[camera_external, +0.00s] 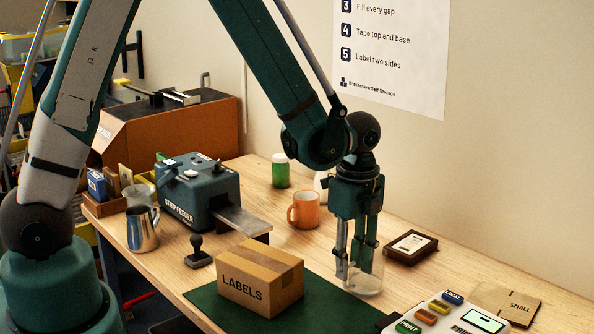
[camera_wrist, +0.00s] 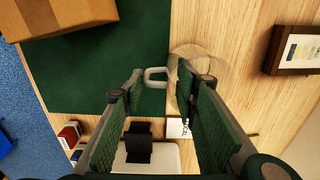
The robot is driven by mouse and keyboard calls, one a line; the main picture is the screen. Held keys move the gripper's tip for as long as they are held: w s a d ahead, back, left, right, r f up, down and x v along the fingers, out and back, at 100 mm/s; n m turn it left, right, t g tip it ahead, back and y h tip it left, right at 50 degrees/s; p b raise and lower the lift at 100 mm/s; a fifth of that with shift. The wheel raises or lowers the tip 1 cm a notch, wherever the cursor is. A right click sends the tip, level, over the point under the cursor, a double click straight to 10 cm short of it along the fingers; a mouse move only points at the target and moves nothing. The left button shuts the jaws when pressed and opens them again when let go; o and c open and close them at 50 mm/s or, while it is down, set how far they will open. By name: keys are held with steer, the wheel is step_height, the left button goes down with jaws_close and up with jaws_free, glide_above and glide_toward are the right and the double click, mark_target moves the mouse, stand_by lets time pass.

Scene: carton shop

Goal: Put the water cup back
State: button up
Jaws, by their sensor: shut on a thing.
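The water cup (camera_external: 368,283) is a clear glass with a handle, at the right edge of the green mat. In the wrist view the round glass (camera_wrist: 205,56) shows faintly over the wood, and its pale handle (camera_wrist: 155,71) points left over the mat. My gripper (camera_external: 354,272) points straight down at the cup, its fingers at the cup's handle side. In the wrist view my gripper (camera_wrist: 158,80) has the handle between its two fingertips. It is shut on the cup. The cup looks upright; whether its base touches the table is hard to tell.
A LABELS carton (camera_external: 260,279) stands on the green mat (camera_external: 315,312) left of the cup. A framed card (camera_external: 411,247) lies to the right, a button panel (camera_external: 445,318) in front. An orange mug (camera_external: 303,210) and strip feeder (camera_external: 198,193) stand behind.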

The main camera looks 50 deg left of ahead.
steer(key=shift+f+b, duration=0.4)
steer(key=shift+f, duration=0.05)
steer(key=o, duration=1.1)
steer(key=shift+r, duration=0.2)
steer(key=shift+r+p, duration=0.4)
steer(key=shift+p, duration=0.25)
step_height(320, 180, up, 12)
steer(key=shift+f, duration=0.1)
